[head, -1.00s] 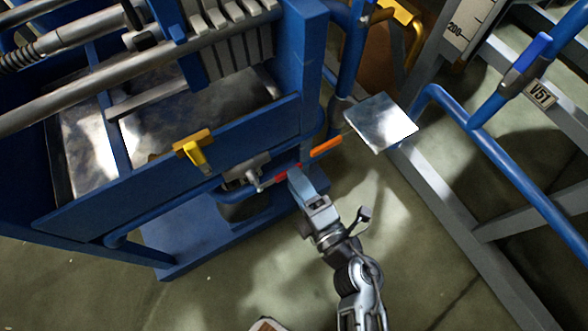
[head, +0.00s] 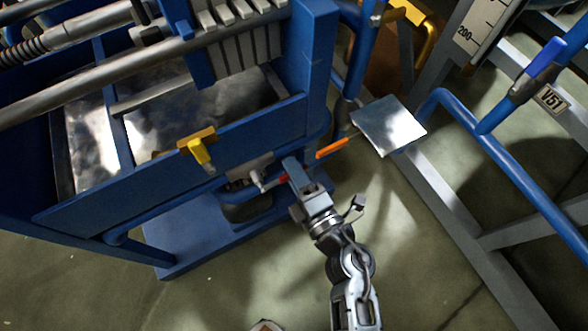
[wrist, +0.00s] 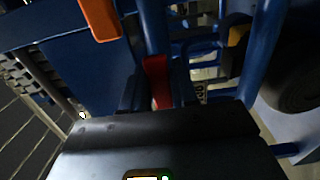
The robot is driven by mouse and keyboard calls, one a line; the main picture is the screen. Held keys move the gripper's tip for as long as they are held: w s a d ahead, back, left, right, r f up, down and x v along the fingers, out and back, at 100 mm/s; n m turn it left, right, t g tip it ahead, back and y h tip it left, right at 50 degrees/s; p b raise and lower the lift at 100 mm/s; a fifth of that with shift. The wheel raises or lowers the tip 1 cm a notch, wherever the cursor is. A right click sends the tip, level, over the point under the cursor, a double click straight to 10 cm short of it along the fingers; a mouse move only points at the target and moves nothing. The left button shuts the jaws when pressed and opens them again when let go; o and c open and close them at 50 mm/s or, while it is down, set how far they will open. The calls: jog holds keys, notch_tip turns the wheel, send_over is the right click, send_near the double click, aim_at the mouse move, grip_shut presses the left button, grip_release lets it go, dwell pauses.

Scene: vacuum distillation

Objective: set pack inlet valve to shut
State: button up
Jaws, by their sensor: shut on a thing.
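A valve with a short red handle (head: 276,181) sits on the lower front of the blue frame in the head view, joined to a grey valve body (head: 248,172). My gripper (head: 291,170) is at the right end of this handle. In the wrist view the red handle (wrist: 157,80) stands between the two dark fingers of my gripper (wrist: 158,92), which is shut on it. The fingers hide part of the handle. No label on this valve can be read, so I cannot tell whether it is the pack inlet valve.
An orange handle (head: 332,148) is just right of my gripper; it also shows in the wrist view (wrist: 100,18). A yellow handle (head: 199,150) is on the frame at left. A silver plate (head: 389,126) and blue pipes (head: 500,150) stand at right. Open floor lies in front.

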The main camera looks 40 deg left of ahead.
grip_shut()
jog(key=shift+r, duration=0.1)
notch_tip(320, 180, up, 2)
jog(key=n+p, duration=0.1)
jog(key=n, duration=0.2)
jog(key=shift+s, duration=0.1)
jog(key=n, duration=0.1)
jog(key=r+n, duration=0.1)
jog(key=n, duration=0.1)
jog(key=shift+s+a+r, duration=0.15)
jog(key=shift+s+r, duration=0.1)
jog(key=shift+s, duration=0.1)
jog(key=n, duration=0.1)
jog(key=s+r+n, duration=0.1)
jog(key=n, duration=0.1)
jog(key=shift+a+r, duration=0.1)
jog(key=shift+a, duration=0.1)
jog(key=s+n, duration=0.1)
jog(key=n, duration=0.1)
jog(key=s+a+r+n, duration=0.1)
jog(key=n, duration=0.1)
jog(key=shift+r, duration=0.2)
jog(key=shift+s+a+r+n+b, duration=0.15)
jog(key=shift+s+a+n+b, duration=0.35)
jog(key=shift+n, duration=0.75)
jog(key=shift+s+d+r+n+b, duration=0.1)
jog(key=shift+s+n+b, duration=0.2)
jog(key=shift+s+n, duration=0.75)
jog(key=shift+w+n, duration=0.2)
jog(key=shift+n, duration=0.1)
